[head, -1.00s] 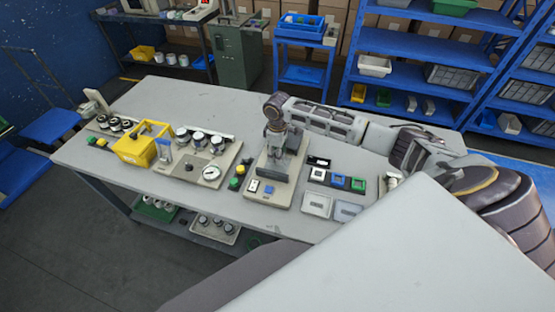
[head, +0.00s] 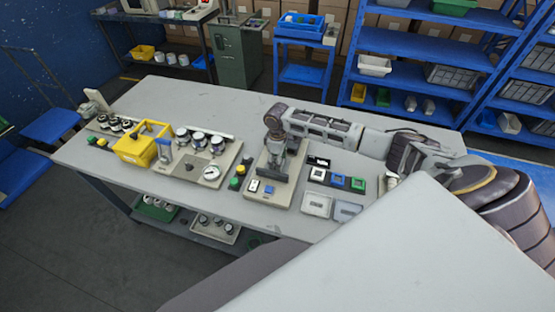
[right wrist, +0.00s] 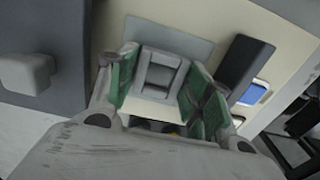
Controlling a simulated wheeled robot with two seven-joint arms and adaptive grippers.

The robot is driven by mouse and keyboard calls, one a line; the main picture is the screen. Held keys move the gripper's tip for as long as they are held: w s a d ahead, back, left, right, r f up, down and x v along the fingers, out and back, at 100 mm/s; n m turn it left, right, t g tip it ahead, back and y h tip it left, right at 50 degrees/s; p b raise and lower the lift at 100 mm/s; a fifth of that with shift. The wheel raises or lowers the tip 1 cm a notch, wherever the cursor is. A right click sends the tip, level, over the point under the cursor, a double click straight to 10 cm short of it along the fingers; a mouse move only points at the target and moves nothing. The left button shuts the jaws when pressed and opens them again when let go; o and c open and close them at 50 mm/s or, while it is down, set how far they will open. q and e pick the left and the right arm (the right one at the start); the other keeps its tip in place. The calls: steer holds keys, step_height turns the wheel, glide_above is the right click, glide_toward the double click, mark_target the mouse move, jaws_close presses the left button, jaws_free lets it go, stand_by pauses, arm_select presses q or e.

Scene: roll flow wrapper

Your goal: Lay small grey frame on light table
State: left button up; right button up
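A small grey frame (right wrist: 161,74) shows in the right wrist view, lying between the green-padded fingers of my right gripper (right wrist: 163,88). The fingers stand apart on its two sides; I cannot tell whether they touch it. A flat grey plate lies behind the frame on a beige base. In the head view my right gripper (head: 275,168) points down over the beige station base (head: 284,195) on the pale table (head: 255,118), and hides the frame. Two pale flat panels (head: 317,205) lie side by side to its right; I cannot tell whether either is the light table. My left gripper is not seen.
White, blue and green small square pieces (head: 337,180) sit in a dark row right of the station. A yellow box (head: 135,149), a gauge (head: 211,172) and round jars (head: 199,140) stand to the left.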

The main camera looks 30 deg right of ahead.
steer(key=shift+o, duration=1.1)
steer(key=shift+r, duration=0.1)
step_height(320, 180, up, 12)
steer(key=b, duration=0.1)
stand_by(1.1)
